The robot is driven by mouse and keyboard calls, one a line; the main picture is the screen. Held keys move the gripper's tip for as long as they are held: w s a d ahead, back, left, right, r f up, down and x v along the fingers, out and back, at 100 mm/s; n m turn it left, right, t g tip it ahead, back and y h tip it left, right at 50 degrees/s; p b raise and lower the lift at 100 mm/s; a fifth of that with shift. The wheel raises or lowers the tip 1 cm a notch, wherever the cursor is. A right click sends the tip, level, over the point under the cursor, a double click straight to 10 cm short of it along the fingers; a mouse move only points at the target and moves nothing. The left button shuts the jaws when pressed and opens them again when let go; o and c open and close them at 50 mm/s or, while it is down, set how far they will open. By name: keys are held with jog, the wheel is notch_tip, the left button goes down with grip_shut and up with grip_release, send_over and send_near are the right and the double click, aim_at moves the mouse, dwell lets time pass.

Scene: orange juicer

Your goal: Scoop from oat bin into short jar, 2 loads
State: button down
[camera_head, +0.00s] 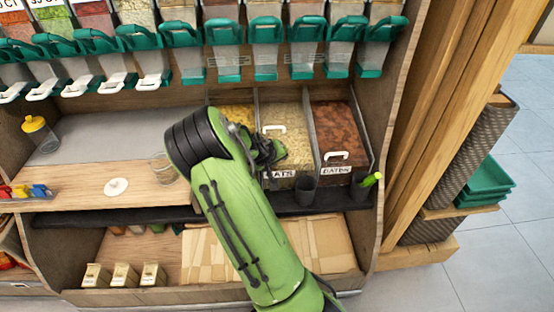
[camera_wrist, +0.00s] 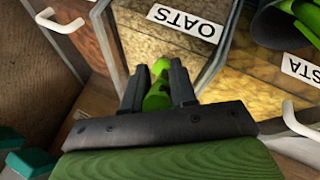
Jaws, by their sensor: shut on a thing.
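My gripper (camera_head: 268,152) is over the front part of the oat bin (camera_head: 287,118), which holds pale oats and has an OATS label (camera_head: 279,174). In the wrist view my gripper (camera_wrist: 158,85) is shut on a bright green handle (camera_wrist: 158,98), apparently the scoop's. The scoop's bowl is hidden, so its load cannot be told. The OATS label shows upside down in the wrist view (camera_wrist: 185,20). A clear glass jar (camera_head: 162,168), possibly the short jar, stands on the wooden counter left of my arm, partly hidden by it.
A bin of dark reddish-brown pieces (camera_head: 338,122) adjoins on the right, and a yellow-filled bin (camera_head: 237,115) on the left. Dark cups (camera_head: 304,189) stand in front. A white round lid (camera_head: 116,187) lies on the counter. Teal-based dispensers (camera_head: 265,55) hang above.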

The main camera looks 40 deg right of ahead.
jog(key=s+a+r+h, duration=0.1)
jog(key=s+a+r, duration=0.2)
jog(key=s+r, duration=0.1)
jog(key=shift+a+r+t, duration=0.35)
jog(key=shift+r+t, duration=0.05)
jog(key=shift+r, duration=0.25)
dwell(0.6)
